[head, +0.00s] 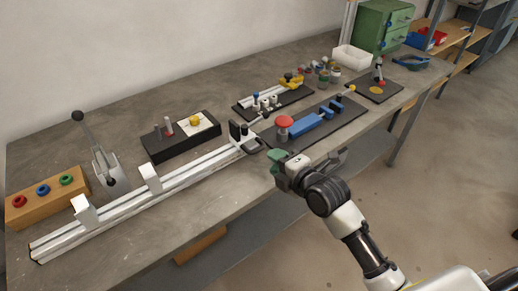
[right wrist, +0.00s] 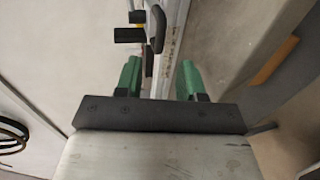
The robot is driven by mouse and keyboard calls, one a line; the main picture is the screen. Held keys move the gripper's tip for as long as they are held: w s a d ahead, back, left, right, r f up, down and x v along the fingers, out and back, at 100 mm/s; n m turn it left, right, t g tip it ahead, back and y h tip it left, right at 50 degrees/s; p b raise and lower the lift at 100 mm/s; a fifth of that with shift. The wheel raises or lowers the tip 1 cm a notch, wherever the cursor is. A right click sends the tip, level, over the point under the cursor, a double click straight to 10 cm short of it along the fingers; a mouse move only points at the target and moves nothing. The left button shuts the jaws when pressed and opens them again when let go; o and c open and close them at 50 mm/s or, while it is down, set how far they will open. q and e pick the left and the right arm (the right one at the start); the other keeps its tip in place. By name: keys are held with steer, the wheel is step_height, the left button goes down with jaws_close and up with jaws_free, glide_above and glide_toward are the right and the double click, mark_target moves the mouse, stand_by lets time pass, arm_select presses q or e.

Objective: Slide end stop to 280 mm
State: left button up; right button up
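The end stop (head: 240,133) looks like a black block with a dark rounded handle (head: 252,146). It sits near the right end of a long pale metal rail (head: 190,172). In the right wrist view the dark end stop (right wrist: 154,30) and the rail (right wrist: 177,40) show ahead of the fingers. My right gripper (head: 281,159) is just right of the rail's end, close to the handle but apparently apart from it. In the right wrist view its green fingers (right wrist: 160,78) are spread with nothing held between them. Scale marks on the rail are too small to read. My left gripper is out of view.
Two white blocks (head: 150,178) stand on the rail further left. Behind it are a toggle lever (head: 105,165), a wooden button box (head: 47,199) and a black tray (head: 180,137). A dark board with a red knob (head: 284,122) lies close to my right gripper.

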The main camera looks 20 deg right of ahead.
mark_target(258, 149)
steer(key=x, duration=0.8)
steer(key=shift+w+a, duration=0.15)
steer(key=shift+w, duration=0.05)
steer(key=shift+f, duration=0.1)
jaws_close()
